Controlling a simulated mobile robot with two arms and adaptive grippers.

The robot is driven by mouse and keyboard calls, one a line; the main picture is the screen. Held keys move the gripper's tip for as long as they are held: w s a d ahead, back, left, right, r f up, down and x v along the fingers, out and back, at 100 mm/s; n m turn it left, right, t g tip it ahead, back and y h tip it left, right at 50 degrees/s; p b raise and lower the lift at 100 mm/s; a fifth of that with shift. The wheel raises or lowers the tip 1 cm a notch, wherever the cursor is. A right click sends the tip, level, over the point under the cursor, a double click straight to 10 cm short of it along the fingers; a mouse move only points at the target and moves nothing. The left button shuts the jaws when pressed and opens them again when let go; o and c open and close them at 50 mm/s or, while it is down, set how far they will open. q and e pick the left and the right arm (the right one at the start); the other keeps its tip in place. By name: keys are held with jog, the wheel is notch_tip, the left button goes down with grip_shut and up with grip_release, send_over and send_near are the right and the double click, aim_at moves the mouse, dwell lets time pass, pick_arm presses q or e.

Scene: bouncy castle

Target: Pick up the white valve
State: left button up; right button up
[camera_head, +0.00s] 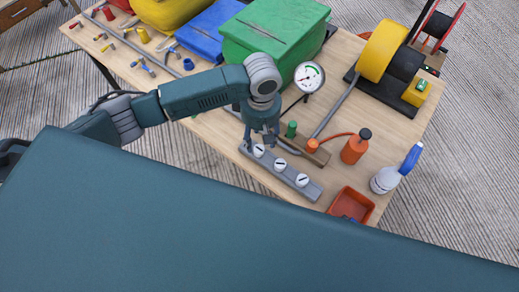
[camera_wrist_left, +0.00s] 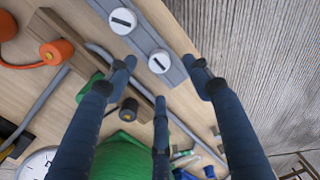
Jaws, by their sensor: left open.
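A grey strip (camera_head: 268,172) at the table's front edge carries three round white pieces with dark slots: one at the left end (camera_head: 258,150), one in the middle (camera_head: 280,165), one at the right (camera_head: 301,180). I cannot tell for sure which is the white valve. My left gripper (camera_head: 263,141) points down over the left end of the strip. In the left wrist view its fingers (camera_wrist_left: 160,70) are spread, with a white piece (camera_wrist_left: 159,62) showing between the fingertips and nothing held. A second white piece (camera_wrist_left: 122,21) lies outside them. My right gripper is not in view.
Coloured boxes and a yellow blower (camera_head: 382,50) fill the back.

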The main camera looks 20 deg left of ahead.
aim_at(259, 149)
pick_arm(q)
jog(key=f, duration=0.7)
jog(key=shift+w+a+f, duration=0.1)
jog(key=shift+w+f, duration=0.1)
jog(key=shift+f, duration=0.2)
jog(key=shift+c, duration=0.2)
jog(key=c, duration=1.1)
